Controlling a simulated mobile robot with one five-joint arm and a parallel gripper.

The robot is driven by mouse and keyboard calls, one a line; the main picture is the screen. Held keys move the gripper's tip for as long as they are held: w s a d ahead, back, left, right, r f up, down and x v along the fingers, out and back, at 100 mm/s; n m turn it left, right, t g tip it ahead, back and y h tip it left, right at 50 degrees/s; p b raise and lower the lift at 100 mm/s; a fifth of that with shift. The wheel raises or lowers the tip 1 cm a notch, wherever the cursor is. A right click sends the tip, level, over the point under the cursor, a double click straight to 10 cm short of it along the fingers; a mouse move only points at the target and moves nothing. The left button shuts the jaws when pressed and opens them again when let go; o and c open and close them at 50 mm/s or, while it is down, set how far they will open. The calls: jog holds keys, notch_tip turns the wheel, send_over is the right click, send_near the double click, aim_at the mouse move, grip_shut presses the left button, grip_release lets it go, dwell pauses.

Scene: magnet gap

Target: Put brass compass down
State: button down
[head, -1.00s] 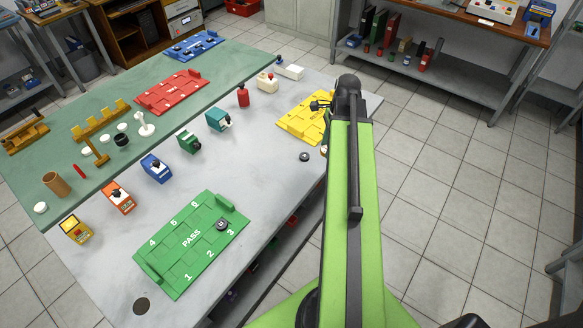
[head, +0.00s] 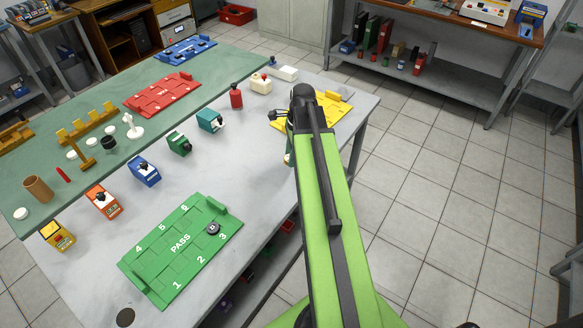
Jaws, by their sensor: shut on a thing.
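My gripper (head: 289,152) is mostly hidden behind my own green arm; only a small dark and pale part shows at the arm's left side, over the right part of the grey tabletop (head: 235,172). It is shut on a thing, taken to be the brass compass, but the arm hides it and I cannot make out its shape. I cannot tell how far it is above the table. A green PASS board (head: 165,265) with numbered squares lies at the table's front. A small dark round piece (head: 213,228) sits on that board near number 3.
A yellow board (head: 330,106) lies at the table's far right corner, partly behind my arm. A row of coloured blocks, such as the teal one (head: 210,121) and blue one (head: 144,171), crosses the table. Grey surface between the row and my arm is clear.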

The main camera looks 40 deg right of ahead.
notch_tip(320, 180, down, 4)
jog(key=b, duration=0.4)
jog(key=shift+f, duration=0.2)
jog(key=shift+r, duration=0.25)
jog(key=shift+f, duration=0.25)
jog(key=c, duration=0.8)
grip_release()
jog(key=shift+r, duration=0.1)
jog(key=shift+c, duration=0.2)
jog(key=r+p, duration=0.4)
jog(key=d+r+p, duration=0.1)
jog(key=r+p, duration=0.7)
jog(key=shift+s+d+r, duration=0.2)
jog(key=shift+s+d, duration=0.1)
jog(key=shift+s, duration=0.1)
jog(key=shift+f, duration=0.15)
